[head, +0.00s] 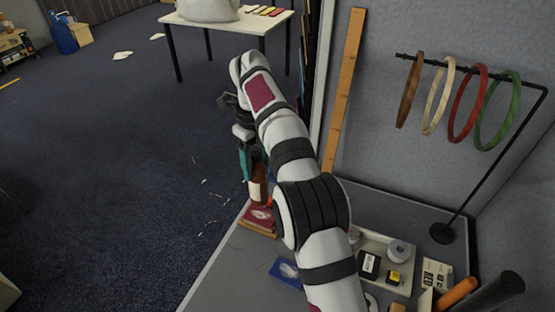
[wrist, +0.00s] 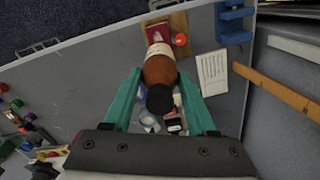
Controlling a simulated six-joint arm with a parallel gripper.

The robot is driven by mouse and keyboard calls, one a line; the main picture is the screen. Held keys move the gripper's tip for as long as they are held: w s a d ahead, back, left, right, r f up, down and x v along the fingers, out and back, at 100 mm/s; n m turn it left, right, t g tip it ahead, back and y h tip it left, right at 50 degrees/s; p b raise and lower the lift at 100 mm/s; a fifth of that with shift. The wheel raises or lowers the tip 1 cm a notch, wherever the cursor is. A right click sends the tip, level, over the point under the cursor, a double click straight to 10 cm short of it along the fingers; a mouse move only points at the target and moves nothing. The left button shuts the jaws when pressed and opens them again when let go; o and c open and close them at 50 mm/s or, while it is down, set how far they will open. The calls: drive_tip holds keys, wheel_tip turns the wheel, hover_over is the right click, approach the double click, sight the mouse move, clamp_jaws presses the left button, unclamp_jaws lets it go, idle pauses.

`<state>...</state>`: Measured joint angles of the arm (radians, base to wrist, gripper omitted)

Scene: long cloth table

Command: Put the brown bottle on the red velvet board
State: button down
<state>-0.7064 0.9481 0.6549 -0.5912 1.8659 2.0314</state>
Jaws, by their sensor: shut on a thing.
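The brown bottle (wrist: 159,67) has a pale label and a black cap. The teal fingers of my gripper (wrist: 160,80) are shut on it, one on each side, with the cap towards the wrist camera. In the head view the bottle (head: 257,186) hangs below my gripper (head: 247,165), partly hidden by my arm. The red velvet board (head: 259,216) lies on the grey table near its left edge, just below the bottle. It also shows in the wrist view (wrist: 155,31), partly covered by the bottle's labelled end. I cannot tell whether bottle and board touch.
A red round thing (wrist: 180,39) sits close beside the bottle. A blue board (head: 285,271) and a tray (head: 374,243) with small items lie nearer. A rack (head: 470,182) with several rings stands at the right. A white card (wrist: 212,72) lies by the red board.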

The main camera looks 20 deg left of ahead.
sight(259, 183)
drive_tip(key=shift+f, duration=3.5)
drive_tip(key=shift+c, duration=0.6)
unclamp_jaws()
drive_tip(key=shift+r, duration=0.1)
